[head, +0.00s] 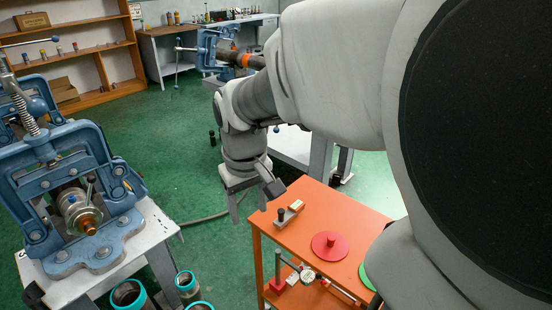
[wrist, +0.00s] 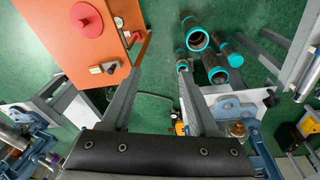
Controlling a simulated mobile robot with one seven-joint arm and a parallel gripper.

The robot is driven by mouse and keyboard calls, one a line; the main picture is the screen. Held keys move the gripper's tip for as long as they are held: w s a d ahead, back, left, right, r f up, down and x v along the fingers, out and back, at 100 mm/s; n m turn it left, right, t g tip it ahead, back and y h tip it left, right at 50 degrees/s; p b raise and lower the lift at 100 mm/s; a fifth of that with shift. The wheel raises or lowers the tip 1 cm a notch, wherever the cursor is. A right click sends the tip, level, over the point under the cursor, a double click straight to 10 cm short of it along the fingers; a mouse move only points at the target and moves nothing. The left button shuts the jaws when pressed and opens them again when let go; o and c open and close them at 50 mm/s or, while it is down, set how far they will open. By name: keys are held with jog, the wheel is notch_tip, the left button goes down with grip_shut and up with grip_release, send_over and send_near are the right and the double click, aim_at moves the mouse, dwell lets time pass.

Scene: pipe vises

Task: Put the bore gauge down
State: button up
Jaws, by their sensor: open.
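What looks like the bore gauge, a round white dial (head: 308,277) with a rod running to the right, is at the lower level of the orange cart (head: 335,205), just below the top's front edge. A small part of it seems to show beside the cart edge in the wrist view (wrist: 129,37). My gripper (head: 255,204) is near the far left corner of the cart. Its fingers stand apart in the wrist view (wrist: 160,75), with nothing between them. The gauge is apart from the fingers and partly hidden by the cart top.
The cart top holds a red knobbed disc (head: 330,244), a small block with a black knob (head: 282,216) and part of a green disc (head: 367,276). A blue vise (head: 60,190) stands left. Teal-rimmed pipes (head: 129,294) stand on the floor between.

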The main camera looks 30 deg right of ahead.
jog(key=s+a+r+t, duration=0.4)
jog(key=s+r, duration=0.1)
jog(key=s, duration=0.5)
jog(key=shift+r+y, duration=0.3)
